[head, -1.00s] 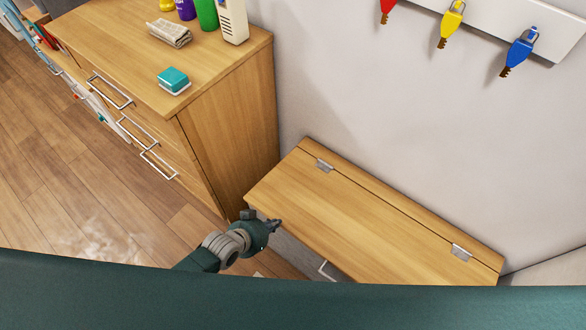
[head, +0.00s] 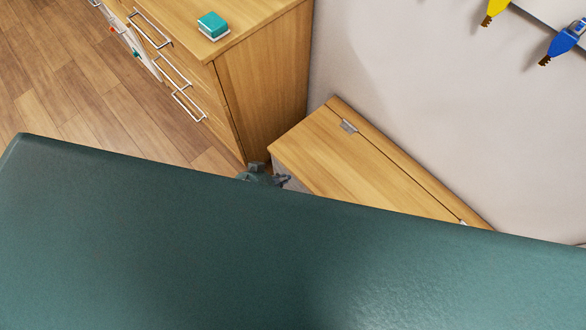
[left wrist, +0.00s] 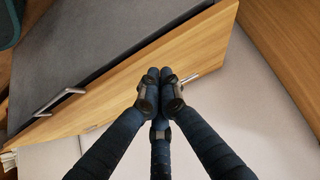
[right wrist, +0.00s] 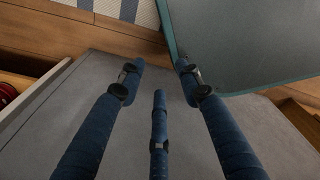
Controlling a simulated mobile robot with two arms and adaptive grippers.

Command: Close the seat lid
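The seat lid (head: 350,165) is a light wooden board on a low bench against the wall. It looks flat, in line with the hinged strip behind it. Its front right part is hidden by my own green body. My left gripper (head: 282,181) is at the lid's front left corner; I cannot tell whether it touches. In the left wrist view its fingers (left wrist: 160,75) are together in front of a wooden board (left wrist: 215,45), with nothing seen between them. My right gripper (right wrist: 158,65) is apart and empty over a grey surface (right wrist: 155,115); it is not in the head view.
A wooden drawer cabinet (head: 265,80) stands close to the left of the bench, with a teal and white box (head: 213,25) on top. Yellow (head: 494,10) and blue (head: 566,43) keys hang on the wall. Bare wooden floor (head: 60,80) lies at the left.

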